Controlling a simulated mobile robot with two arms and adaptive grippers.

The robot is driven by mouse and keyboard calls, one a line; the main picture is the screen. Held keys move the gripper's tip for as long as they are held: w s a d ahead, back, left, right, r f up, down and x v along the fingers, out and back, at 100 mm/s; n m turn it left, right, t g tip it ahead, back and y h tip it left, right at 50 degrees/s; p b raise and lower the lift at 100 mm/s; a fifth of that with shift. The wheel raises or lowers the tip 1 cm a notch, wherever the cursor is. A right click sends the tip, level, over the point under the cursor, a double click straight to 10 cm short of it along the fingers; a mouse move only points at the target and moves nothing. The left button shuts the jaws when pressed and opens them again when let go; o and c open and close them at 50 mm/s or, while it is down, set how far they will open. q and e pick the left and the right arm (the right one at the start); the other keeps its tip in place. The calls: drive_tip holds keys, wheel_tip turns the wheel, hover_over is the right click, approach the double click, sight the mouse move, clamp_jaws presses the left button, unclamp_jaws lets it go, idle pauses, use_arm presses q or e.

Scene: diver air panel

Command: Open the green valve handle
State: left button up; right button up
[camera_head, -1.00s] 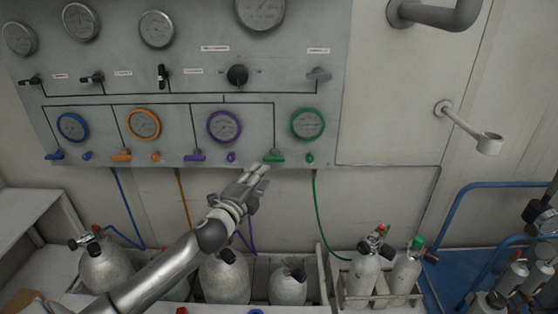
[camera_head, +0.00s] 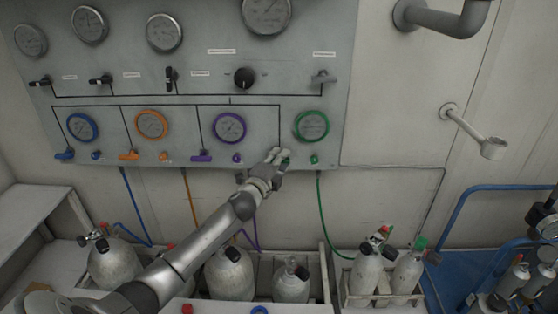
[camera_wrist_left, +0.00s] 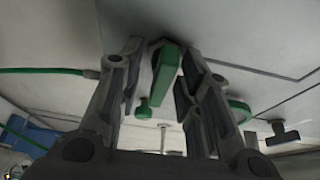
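The green valve handle (camera_wrist_left: 166,72) shows in the left wrist view between the two fingers of my left gripper (camera_wrist_left: 160,85). The fingers stand on either side of it with gaps visible, so the gripper is open around the handle. In the head view my left gripper (camera_head: 277,157) is at the panel's lower edge, below and left of the green-rimmed gauge (camera_head: 311,126), and it hides most of the handle. A small green knob (camera_head: 314,160) is just to its right. My right gripper is not in view.
The panel (camera_head: 60,115) also carries blue, orange and purple handles, the purple handle (camera_head: 202,156) being nearest on the left. A green hose (camera_head: 320,210) hangs to the right of my gripper. Several gas cylinders (camera_head: 229,275) stand below.

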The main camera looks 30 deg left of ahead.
use_arm(q)
clamp_jaws()
